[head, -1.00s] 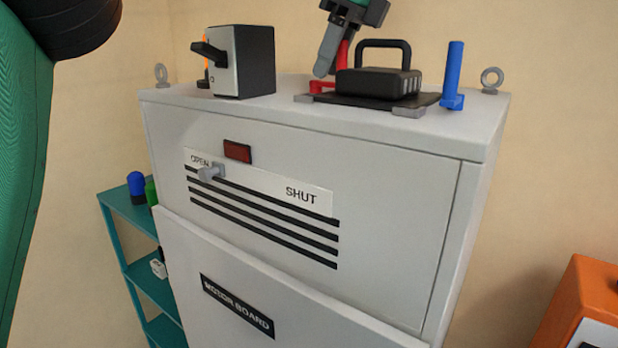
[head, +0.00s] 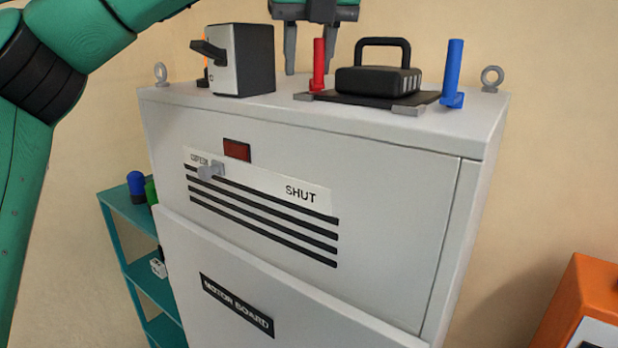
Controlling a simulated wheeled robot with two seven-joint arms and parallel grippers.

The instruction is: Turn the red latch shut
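The red latch (head: 318,66) stands on top of the grey cabinet, at the left end of a dark plate, with its handle post upright and its foot low by the plate's edge. My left gripper (head: 311,70) hangs above the cabinet top at the upper middle, its two grey fingers spread apart with nothing held. The red post shows between the fingers, close to the right one. I cannot tell whether they touch; the fingers look a little behind it. My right gripper is not in view.
A black block with a handle (head: 378,80) sits on the dark plate (head: 345,98). A blue post (head: 453,75) stands at the plate's right end. A grey switch box (head: 242,60) is to the left. The cabinet (head: 390,180) has lifting eyes at its corners. An orange box (head: 585,300) is lower right.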

